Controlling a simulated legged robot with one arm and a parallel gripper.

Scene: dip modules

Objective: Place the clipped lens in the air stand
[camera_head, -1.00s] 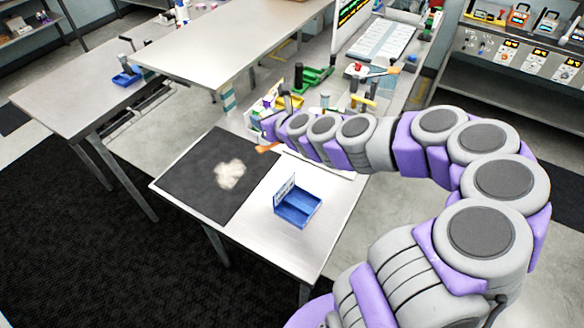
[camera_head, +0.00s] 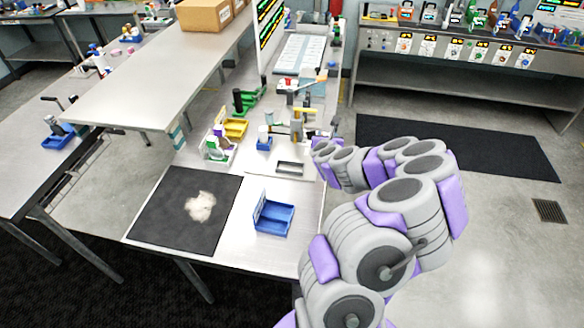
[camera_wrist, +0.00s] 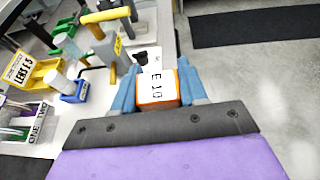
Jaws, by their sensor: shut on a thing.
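My gripper (camera_wrist: 157,88) is shut on an orange block with a white lettered top (camera_wrist: 157,87), held between its blue fingers in the wrist view. I cannot tell whether this block carries the clipped lens; no lens shows clearly. In the head view my gripper (camera_head: 326,142) is small, at the right edge of the bench, and what it holds is not clear there. No stand is readably marked "air". A yellow-handled upright fixture (camera_wrist: 106,15) stands ahead and left of my gripper in the wrist view.
A yellow bin with a lens label (camera_wrist: 28,72), a blue holder with a white cylinder (camera_wrist: 76,97) and a white labelled rack (camera_wrist: 40,125) stand left. A blue open box (camera_head: 274,218) and black mat (camera_head: 160,205) lie on the near bench.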

